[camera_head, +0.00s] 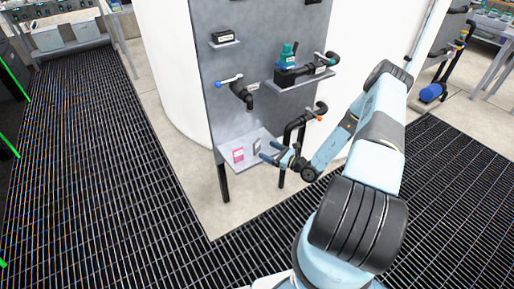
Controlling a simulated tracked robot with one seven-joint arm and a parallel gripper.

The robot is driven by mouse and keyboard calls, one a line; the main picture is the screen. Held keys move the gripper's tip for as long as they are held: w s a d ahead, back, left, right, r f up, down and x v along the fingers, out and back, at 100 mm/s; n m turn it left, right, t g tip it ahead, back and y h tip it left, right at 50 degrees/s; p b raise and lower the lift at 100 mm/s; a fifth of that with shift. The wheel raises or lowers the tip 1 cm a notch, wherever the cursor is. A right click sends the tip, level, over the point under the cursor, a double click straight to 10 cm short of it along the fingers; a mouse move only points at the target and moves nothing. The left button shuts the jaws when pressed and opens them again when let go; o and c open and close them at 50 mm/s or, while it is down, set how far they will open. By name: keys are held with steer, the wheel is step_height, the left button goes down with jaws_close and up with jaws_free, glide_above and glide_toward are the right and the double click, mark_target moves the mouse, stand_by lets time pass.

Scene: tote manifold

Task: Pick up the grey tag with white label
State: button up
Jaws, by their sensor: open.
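A small grey upright piece, which looks like the grey tag (257,146), stands on the low grey shelf (240,166) of the panel. Its white label cannot be made out at this size. My gripper (267,151) is open, with its blue fingers pointing left at the tag. The fingertips are close to the tag's right side. I cannot tell whether they touch it or are around it. Nothing shows held between the fingers.
A pink tag (238,155) stands on the same shelf, left of the grey piece. Black pipes with valves (292,128) rise just behind and right of my gripper. A blue-handled valve (240,90) sticks out above the shelf. Grated floor (100,190) is clear at left.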

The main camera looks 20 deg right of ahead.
mark_target(258, 144)
steer(key=shift+x, duration=2.6)
steer(key=shift+w+d+r, duration=0.1)
steer(key=shift+r, duration=0.05)
steer(key=c, duration=1.2)
steer(key=shift+r, duration=0.25)
steer(key=r, duration=0.3)
steer(key=shift+s+d+r, duration=0.25)
steer(key=shift+s+d, duration=0.05)
steer(key=s+d+r, duration=0.2)
steer(key=s+r, duration=0.1)
steer(key=s+d+r, duration=0.3)
steer(key=s, duration=0.1)
steer(key=s+d+r, duration=0.2)
steer(key=s+r, duration=0.1)
steer(key=shift+s+d, duration=0.35)
steer(key=shift+s, duration=0.05)
